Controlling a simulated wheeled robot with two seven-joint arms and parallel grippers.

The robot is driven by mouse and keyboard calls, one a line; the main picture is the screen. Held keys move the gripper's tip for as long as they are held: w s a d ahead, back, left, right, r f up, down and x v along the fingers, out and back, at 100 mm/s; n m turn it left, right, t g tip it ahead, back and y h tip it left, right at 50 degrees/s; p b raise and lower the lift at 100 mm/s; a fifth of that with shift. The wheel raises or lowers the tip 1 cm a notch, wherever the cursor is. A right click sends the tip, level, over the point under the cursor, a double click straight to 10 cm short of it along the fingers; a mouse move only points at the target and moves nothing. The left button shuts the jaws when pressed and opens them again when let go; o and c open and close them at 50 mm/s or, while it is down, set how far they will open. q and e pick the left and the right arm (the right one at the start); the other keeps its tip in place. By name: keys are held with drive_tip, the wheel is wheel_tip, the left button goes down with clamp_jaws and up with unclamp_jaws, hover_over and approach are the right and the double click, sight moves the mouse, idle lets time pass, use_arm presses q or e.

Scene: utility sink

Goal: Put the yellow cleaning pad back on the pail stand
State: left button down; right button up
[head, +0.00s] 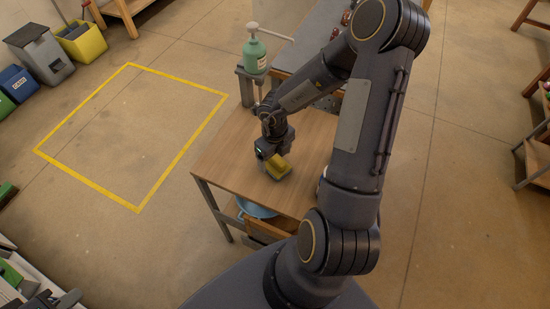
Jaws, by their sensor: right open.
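The yellow cleaning pad (279,168), with a darker edge, is at the wooden table top (232,160). My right gripper (273,158) is over the pad, pointing down; its fingers are open at the pad's upper left side. The gripper partly hides the pad, and I cannot tell whether they touch. A dark gripper part at the bottom left edge seems to be my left gripper (56,300); its jaw state is unclear. A light blue pail or basin (257,209) shows under the table's front edge, mostly hidden. I cannot make out a separate pail stand.
A green pump bottle (255,55) stands behind the table, by the sink unit (305,38). My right arm covers the table's right side. A yellow floor outline (183,161) lies left on clear floor. Bins (40,55) stand far left; shelving (538,158) is at right.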

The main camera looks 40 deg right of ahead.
sight(275, 157)
wheel_tip(275, 157, up, 9)
drive_tip(key=shift+r+p, duration=0.2)
drive_tip(key=shift+p, duration=0.8)
drive_tip(key=w+d+r+n+t+h, duration=0.2)
drive_tip(key=w+d+r+n+t, duration=0.1)
drive_tip(key=w+r+n+t, duration=0.5)
drive_tip(key=a+r+n+t+y, duration=0.25)
drive_tip(key=a+r+n, duration=0.35)
drive_tip(key=r, duration=0.6)
drive_tip(key=s+a+r+n+y, duration=0.2)
drive_tip(key=s+a+n+y, duration=0.3)
drive_tip(key=s+a+n, duration=0.55)
drive_tip(key=s+d+f+n+g+h, duration=0.1)
drive_tip(key=s+d+f+n+g, duration=0.2)
drive_tip(key=s+n, duration=0.6)
wheel_tip(275, 157, down, 3)
drive_tip(key=shift+s+r+g+h, duration=0.1)
drive_tip(key=shift+s+g+h, duration=0.25)
drive_tip(key=shift+s+g, duration=0.75)
